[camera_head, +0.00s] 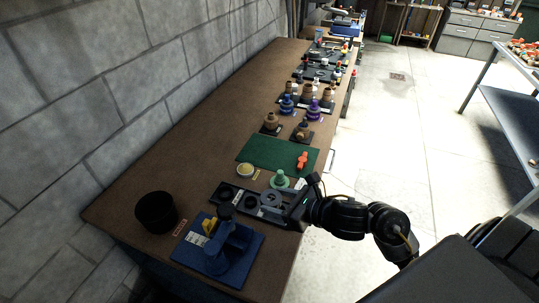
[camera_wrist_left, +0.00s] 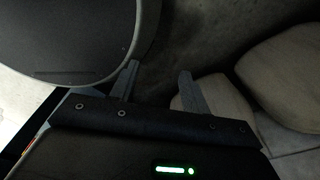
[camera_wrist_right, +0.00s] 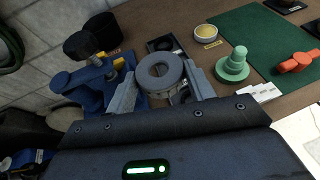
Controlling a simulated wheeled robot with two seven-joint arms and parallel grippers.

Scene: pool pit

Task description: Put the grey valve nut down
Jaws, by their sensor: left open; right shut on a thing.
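The grey valve nut (camera_wrist_right: 162,84) is a thick ring, held between the fingers of my right gripper (camera_wrist_right: 161,92) with its hole facing the camera. In the head view, my right gripper (camera_head: 284,205) is over the near right end of a black tray (camera_head: 237,204) with round dark recesses. Part of that tray (camera_wrist_right: 152,45) shows behind the nut in the right wrist view. I cannot tell whether the nut touches it. My left gripper (camera_wrist_left: 158,82) is open and empty in the left wrist view, away from the bench; it is out of the head view.
A blue fixture (camera_head: 216,252) and a black pot (camera_head: 156,212) stand at the bench's near end. A green stepped part (camera_head: 281,181), a yellow dish (camera_head: 245,170) and a green mat (camera_head: 262,150) with an orange handle (camera_head: 302,160) lie beyond the tray.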

